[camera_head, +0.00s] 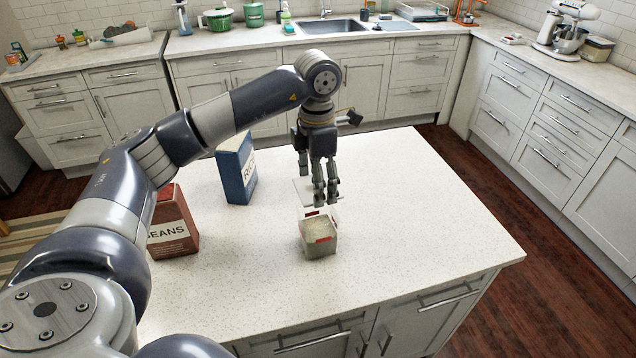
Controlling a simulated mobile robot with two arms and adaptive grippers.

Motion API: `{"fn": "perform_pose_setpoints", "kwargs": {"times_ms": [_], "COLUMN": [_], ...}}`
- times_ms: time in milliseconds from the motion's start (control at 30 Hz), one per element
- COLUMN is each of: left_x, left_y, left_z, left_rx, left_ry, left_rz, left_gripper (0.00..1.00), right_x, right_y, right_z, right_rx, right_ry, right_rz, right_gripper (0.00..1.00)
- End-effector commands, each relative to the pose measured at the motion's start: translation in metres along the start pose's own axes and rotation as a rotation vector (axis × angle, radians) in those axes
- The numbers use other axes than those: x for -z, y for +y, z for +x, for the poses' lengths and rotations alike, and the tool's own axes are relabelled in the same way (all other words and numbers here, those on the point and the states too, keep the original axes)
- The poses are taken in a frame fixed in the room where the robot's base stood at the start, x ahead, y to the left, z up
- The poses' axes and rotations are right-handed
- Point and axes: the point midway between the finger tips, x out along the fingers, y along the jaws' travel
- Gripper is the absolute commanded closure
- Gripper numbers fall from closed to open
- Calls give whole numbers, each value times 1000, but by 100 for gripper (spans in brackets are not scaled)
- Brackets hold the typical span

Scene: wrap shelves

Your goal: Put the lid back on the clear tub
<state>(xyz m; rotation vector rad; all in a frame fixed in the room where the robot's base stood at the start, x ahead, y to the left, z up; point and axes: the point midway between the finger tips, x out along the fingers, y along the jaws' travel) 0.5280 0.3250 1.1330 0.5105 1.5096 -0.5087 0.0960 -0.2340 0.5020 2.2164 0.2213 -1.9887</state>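The clear tub (318,242) stands upright on the island counter, with pale contents and red marking on its side. My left gripper (326,200) points down just above and behind the tub. Its fingers look close together, but I cannot tell whether they hold anything. A small pale piece with a red patch (311,213) shows between the fingertips and the tub; its outline is unclear. My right gripper is not in view.
A blue rice box (236,170) and a red beans box (172,228) stand on the counter (430,220) to the left, near my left arm. The counter's right side and front are clear. A sink and a stand mixer are on the far counters.

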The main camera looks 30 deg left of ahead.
Motion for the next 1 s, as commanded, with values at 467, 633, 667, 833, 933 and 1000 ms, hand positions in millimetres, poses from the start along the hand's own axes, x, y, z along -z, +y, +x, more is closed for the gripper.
{"fn": "perform_pose_setpoints", "kwargs": {"times_ms": [467,633,667,833,933,1000], "left_x": [0,0,0,0,0,0], "left_y": [-1,-1,-1,-1,-1,-1], "left_z": [45,57,58,60,60,60], "left_rx": [0,0,0,0,0,0], "left_ry": [0,0,0,0,0,0], "left_rz": [2,2,2,2,2,2], "left_gripper": [47,47,47,47,47,47], "right_x": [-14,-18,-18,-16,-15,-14], "right_y": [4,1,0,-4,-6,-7], "right_z": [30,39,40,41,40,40], "right_rx": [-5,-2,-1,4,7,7], "right_ry": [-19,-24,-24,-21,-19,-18], "right_rz": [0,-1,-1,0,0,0], "right_gripper": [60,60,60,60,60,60]}}
